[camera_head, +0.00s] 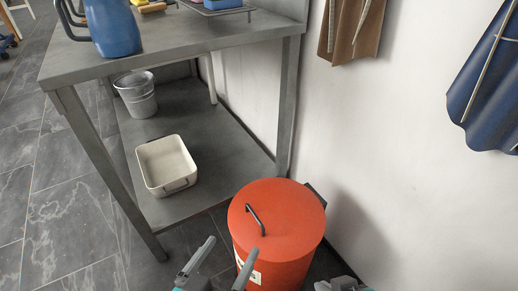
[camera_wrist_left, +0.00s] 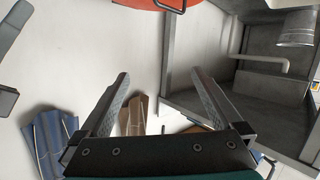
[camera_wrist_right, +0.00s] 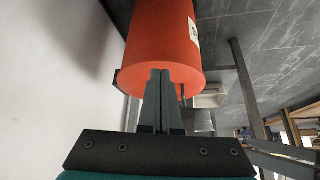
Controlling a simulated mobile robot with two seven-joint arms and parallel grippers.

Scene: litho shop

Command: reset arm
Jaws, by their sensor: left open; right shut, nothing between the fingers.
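My left gripper (camera_head: 222,264) is at the bottom of the head view, in front of the red lidded bin (camera_head: 277,222). Its two fingers are spread, with nothing between them, and they show apart in the left wrist view (camera_wrist_left: 160,90). My right gripper (camera_head: 342,285) is at the bottom edge of the head view, right of the bin, mostly cut off. In the right wrist view its fingers (camera_wrist_right: 159,78) are together and empty, with the red bin (camera_wrist_right: 160,40) beyond them.
A grey metal table (camera_head: 170,48) stands at the left, with a blue jug (camera_head: 112,27) on top. Its lower shelf (camera_head: 205,203) holds a white tray (camera_head: 187,183) and a metal bucket (camera_head: 137,95). Brown (camera_head: 352,30) and blue (camera_head: 490,90) aprons hang on the right wall.

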